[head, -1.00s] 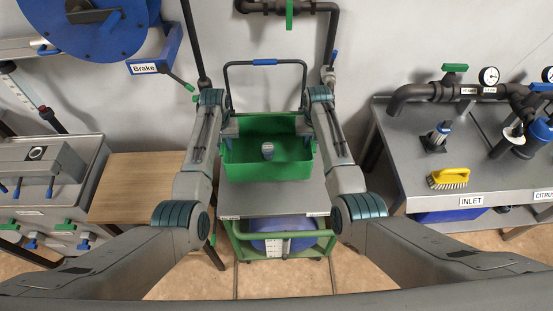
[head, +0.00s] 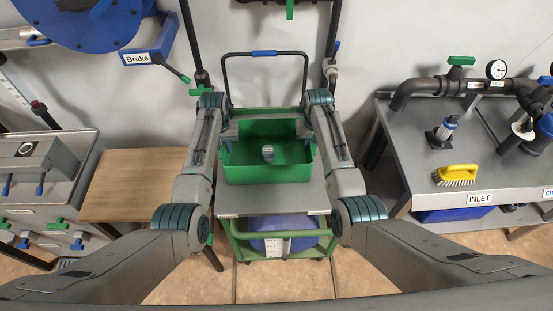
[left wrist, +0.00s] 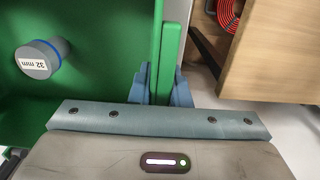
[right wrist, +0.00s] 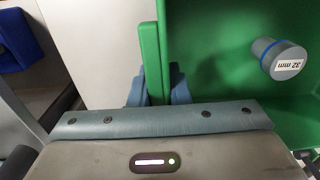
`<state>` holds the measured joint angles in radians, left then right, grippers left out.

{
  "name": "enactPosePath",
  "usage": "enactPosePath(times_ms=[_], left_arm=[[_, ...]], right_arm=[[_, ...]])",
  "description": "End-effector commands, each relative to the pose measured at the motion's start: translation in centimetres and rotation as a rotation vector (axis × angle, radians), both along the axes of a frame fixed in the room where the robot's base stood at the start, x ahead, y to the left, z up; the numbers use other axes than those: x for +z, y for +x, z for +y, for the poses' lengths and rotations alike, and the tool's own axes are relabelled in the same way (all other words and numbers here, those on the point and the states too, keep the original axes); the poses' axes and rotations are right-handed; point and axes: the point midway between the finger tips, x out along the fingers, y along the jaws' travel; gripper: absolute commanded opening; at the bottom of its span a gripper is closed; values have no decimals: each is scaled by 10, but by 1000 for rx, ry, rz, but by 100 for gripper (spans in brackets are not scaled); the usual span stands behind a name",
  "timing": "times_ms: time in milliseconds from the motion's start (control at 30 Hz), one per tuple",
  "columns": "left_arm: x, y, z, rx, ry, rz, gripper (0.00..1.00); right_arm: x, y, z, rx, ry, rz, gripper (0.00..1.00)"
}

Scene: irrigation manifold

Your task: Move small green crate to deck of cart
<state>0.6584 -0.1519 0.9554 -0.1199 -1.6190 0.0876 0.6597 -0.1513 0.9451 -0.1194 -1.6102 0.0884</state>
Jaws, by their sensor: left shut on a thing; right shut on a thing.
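The small green crate (head: 268,170) is held level between my two grippers, over the deck (head: 270,201) of the cart. I cannot tell whether its base touches the deck. My left gripper (head: 228,134) is shut on the crate's left wall, and the left wrist view shows its fingers (left wrist: 162,85) around the green rim. My right gripper (head: 307,132) is shut on the right wall, its fingers (right wrist: 156,85) also around the rim. A grey fitting with a blue ring (head: 267,153), marked "32 mm", stands inside the crate.
The cart's black push handle (head: 264,55) rises behind the crate. A blue container (head: 285,242) sits on its lower shelf. A wooden table (head: 125,185) stands left of the cart. A grey bench (head: 415,165) with pipes and a yellow brush (head: 456,175) stands to the right.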

Motion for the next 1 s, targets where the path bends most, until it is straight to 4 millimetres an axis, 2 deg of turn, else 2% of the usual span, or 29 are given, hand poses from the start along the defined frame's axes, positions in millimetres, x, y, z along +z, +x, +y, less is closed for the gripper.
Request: enactPosePath(times_ms=[100,133,200,233,500,633,1000], left_arm=[[-9,0,1,1,2,-1,0],[-6,0,1,0,2,-1,22],[-5,0,1,0,1,0,36],[-5,0,1,0,1,0,38],[-5,0,0,0,0,0,38],[5,1,0,0,0,-2,38],[80,1,0,0,-1,-3,38]], right_arm=[[-9,0,-1,0,-2,-1,0],[-6,0,-1,0,-2,-1,22],[-5,0,-1,0,-1,0,36],[-5,0,-1,0,-1,0,38],[-5,0,0,0,0,0,38],[-5,0,0,0,0,0,38],[-5,0,0,0,0,0,38]])
